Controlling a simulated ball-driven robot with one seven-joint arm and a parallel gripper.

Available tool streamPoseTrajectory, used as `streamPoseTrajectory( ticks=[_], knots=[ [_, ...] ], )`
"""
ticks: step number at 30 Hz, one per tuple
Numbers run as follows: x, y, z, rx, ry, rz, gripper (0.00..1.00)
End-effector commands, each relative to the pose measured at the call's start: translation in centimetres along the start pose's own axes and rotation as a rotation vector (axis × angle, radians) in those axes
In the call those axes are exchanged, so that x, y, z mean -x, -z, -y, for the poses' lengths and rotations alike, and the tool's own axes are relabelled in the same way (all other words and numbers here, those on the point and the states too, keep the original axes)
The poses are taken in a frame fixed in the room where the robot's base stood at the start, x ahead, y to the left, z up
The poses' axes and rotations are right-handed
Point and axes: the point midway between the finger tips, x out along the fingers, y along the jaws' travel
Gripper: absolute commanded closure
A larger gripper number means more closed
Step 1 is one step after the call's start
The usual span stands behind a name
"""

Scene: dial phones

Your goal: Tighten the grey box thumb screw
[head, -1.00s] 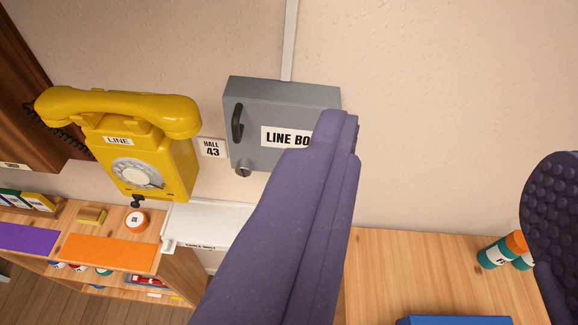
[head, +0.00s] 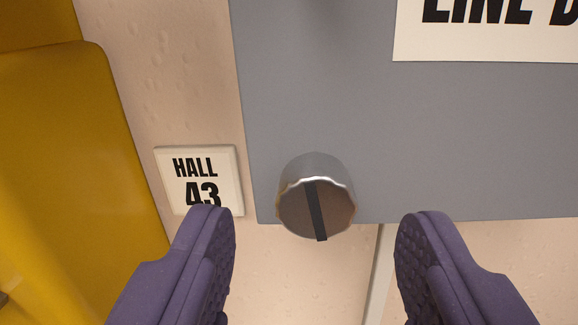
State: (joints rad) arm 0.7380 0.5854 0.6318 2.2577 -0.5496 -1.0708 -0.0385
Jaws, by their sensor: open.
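The grey box (head: 330,95) fills the upper right of the head view, with part of a label reading "LINE B" (head: 480,30) on its face. Its thumb screw (head: 316,205) is a round metal knob with a scalloped rim near the box's lower left corner. A dark bar on the knob's face runs nearly upright, its lower end leaning slightly right. My gripper (head: 316,235) is open, one purple finger on each side of the knob and lower in the picture. Clear gaps show between the knob and both fingers. Nothing is between the fingertips that they touch.
A yellow phone (head: 75,150) stands close on the left. A small "HALL 43" plate (head: 200,178) is on the wall behind the left fingertip. A pale strip (head: 379,275) runs down the wall below the box.

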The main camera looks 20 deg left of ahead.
Motion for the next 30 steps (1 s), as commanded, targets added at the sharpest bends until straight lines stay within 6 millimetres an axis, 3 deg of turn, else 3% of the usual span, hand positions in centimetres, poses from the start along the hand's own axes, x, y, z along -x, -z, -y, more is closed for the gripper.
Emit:
streamPoseTrajectory(
  ticks=[6,14,22,30],
  knots=[
    [-2.5,-0.1,0.0,0.000,0.000,0.001,0.43],
    [-2.7,0.0,0.0,0.000,-0.001,0.001,0.43],
    [-2.7,0.0,-0.1,0.001,-0.001,0.001,1.00],
    [-2.7,0.0,-0.1,-0.027,-0.001,0.002,1.00]
  ],
)
